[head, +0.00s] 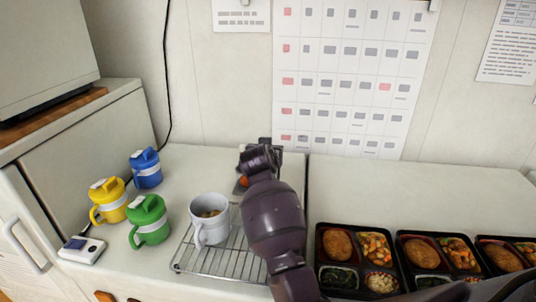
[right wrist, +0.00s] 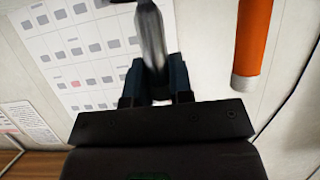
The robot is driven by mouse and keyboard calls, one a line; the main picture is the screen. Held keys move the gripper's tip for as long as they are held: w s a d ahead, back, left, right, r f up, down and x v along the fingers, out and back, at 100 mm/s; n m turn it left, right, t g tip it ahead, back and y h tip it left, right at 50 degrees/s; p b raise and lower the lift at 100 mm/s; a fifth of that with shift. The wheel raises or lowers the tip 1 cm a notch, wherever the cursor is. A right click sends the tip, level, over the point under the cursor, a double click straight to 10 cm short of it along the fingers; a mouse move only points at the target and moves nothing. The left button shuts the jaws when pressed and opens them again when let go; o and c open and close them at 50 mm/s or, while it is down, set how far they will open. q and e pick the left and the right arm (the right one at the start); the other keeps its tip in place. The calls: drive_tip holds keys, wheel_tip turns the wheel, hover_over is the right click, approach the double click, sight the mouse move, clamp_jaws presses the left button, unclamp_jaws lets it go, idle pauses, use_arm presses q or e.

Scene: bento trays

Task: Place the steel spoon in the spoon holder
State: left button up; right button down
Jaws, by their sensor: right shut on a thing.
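My right gripper (head: 262,150) is at the back of the counter, near the wall, with its arm reaching up from the front. In the right wrist view its two dark fingers (right wrist: 156,85) are shut on a shiny grey metal piece, which looks like the steel spoon (right wrist: 152,35). The spoon cannot be made out in the head view. An orange cylinder (right wrist: 252,45) is to the right of the fingers, apart from them. A small orange patch (head: 243,181) shows beside the gripper in the head view. I cannot make out the spoon holder; the arm hides part of that area. My left gripper is not in view.
A wire rack (head: 205,265) carries a white mug (head: 200,231). Blue (head: 147,172), yellow (head: 110,204) and green (head: 148,221) lidded mugs stand left. Bento trays (head: 318,240) line the right front. The counter behind the trays (head: 400,190) is clear.

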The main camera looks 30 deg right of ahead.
drive_tip(key=shift+a+r, duration=0.1)
drive_tip(key=c, duration=1.1)
unclamp_jaws()
drive_tip(key=shift+o, duration=0.4)
